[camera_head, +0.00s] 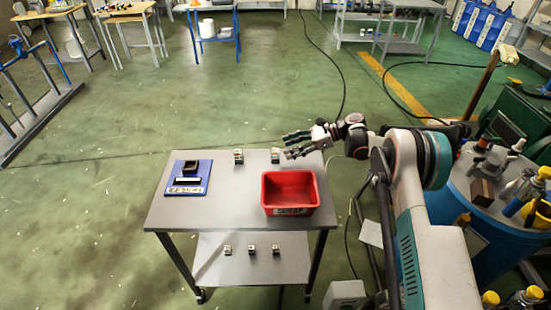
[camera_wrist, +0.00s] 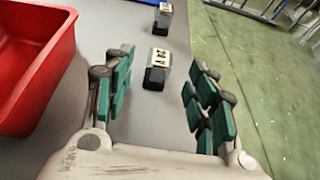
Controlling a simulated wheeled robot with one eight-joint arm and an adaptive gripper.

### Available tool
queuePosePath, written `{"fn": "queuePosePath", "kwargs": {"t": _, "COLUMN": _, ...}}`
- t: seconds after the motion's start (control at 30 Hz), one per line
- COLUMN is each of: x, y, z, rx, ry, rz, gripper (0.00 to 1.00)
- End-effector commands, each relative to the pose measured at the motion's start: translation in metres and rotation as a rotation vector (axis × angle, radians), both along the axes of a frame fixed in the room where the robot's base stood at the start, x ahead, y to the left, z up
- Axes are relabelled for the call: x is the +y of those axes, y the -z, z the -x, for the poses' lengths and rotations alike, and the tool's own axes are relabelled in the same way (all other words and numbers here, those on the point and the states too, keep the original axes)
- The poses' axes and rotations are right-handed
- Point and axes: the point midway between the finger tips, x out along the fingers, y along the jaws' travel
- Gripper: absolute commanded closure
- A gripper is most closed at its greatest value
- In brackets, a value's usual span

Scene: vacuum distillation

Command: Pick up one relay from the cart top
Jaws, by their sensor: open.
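Two small relays stand apart on the grey cart top (camera_head: 222,216), near its far edge. The left relay (camera_head: 239,156) is clear of my arm, and the right relay (camera_head: 275,155) is close to my fingertips. My gripper (camera_head: 292,144) is open, with green-padded fingers, at the far right corner of the cart. In the wrist view the nearer relay (camera_wrist: 157,68) lies ahead between the spread fingers (camera_wrist: 158,90), with nothing held. The farther relay (camera_wrist: 163,15) is beyond it at the top. Both are upright, with dark bodies and pale tops.
A red bin (camera_head: 290,193) stands on the cart's right side, close to my gripper. A blue base with a black fixture (camera_head: 188,177) lies at the left. Several relays (camera_head: 251,250) sit on the lower shelf. The cart's middle is clear. A blue drum (camera_head: 487,215) stands at right.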

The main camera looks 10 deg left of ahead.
Motion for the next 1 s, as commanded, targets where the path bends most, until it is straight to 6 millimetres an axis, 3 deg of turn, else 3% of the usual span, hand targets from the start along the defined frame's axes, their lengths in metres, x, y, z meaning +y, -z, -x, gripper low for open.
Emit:
{"fn": "queuePosePath", "kwargs": {"t": 0.27, "x": 0.020, "y": 0.010, "z": 0.005, "rx": 0.001, "ry": 0.000, "rz": 0.000, "gripper": 0.48}}
{"fn": "queuePosePath", "kwargs": {"t": 0.57, "x": 0.056, "y": 0.026, "z": 0.013, "rx": 0.000, "ry": 0.000, "rz": 0.000, "gripper": 0.48}}
{"fn": "queuePosePath", "kwargs": {"t": 0.8, "x": 0.059, "y": 0.025, "z": 0.013, "rx": 0.000, "ry": 0.002, "rz": -0.001, "gripper": 0.48}}
{"fn": "queuePosePath", "kwargs": {"t": 0.83, "x": 0.059, "y": 0.025, "z": 0.013, "rx": 0.000, "ry": 0.002, "rz": -0.001, "gripper": 0.51}}
{"fn": "queuePosePath", "kwargs": {"t": 1.0, "x": 0.059, "y": 0.025, "z": 0.013, "rx": 0.000, "ry": 0.002, "rz": 0.000, "gripper": 0.89}}
